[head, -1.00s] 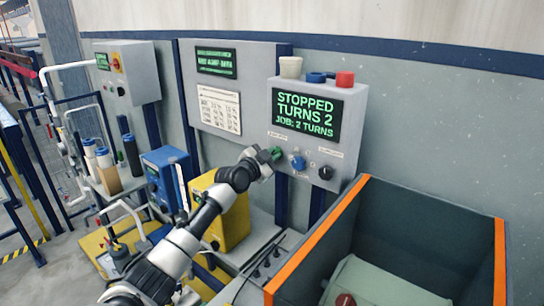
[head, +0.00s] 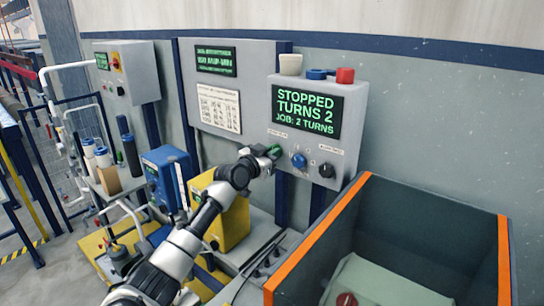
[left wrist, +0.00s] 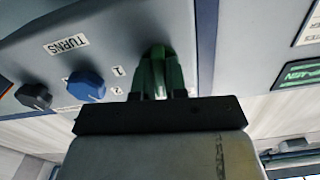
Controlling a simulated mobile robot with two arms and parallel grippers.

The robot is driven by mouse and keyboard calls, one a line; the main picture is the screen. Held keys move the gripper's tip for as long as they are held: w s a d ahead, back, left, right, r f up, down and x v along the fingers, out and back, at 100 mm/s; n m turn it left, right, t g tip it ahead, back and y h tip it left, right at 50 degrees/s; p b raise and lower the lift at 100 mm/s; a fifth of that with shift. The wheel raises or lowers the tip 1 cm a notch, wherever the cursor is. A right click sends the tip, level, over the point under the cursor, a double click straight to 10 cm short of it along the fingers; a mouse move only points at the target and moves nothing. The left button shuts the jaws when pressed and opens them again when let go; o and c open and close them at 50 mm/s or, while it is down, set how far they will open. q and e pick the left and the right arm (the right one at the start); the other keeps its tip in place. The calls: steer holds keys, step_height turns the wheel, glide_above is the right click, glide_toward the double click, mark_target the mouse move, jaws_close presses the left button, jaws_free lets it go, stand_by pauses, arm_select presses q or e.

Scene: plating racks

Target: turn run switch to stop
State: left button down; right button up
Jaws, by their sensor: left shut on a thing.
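The grey control box (head: 309,150) on the wall panel has a green switch, a blue knob (head: 299,160) and a black knob (head: 327,171) along its lower front. My left gripper (head: 272,153) is at the leftmost of these, shut on the green switch (left wrist: 158,76), which shows between its fingers in the left wrist view. The fingers hide part of the switch, and I cannot read its setting. The screen (head: 307,111) reads "STOPPED, TURNS 2, JOB: 2 TURNS". My right gripper is not in view.
The blue knob is close beside the gripper, by a "TURNS" label (left wrist: 66,45). A white, a blue and a red cap (head: 345,76) sit on the box. A dark bin with orange edges (head: 320,240) stands below right.

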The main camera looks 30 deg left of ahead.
arm_select(q)
steer(key=n, duration=0.3)
steer(key=shift+f+n, duration=0.1)
steer(key=shift+n, duration=0.3)
steer(key=n, duration=0.4)
steer(key=shift+n, duration=0.3)
steer(key=shift+f, duration=0.1)
steer(key=c, duration=1.2)
jaws_free()
steer(key=shift+o, duration=0.2)
steer(key=s+a+b, duration=0.1)
steer(key=s+b, duration=0.1)
steer(key=s, duration=0.8)
steer(key=shift+s, duration=0.4)
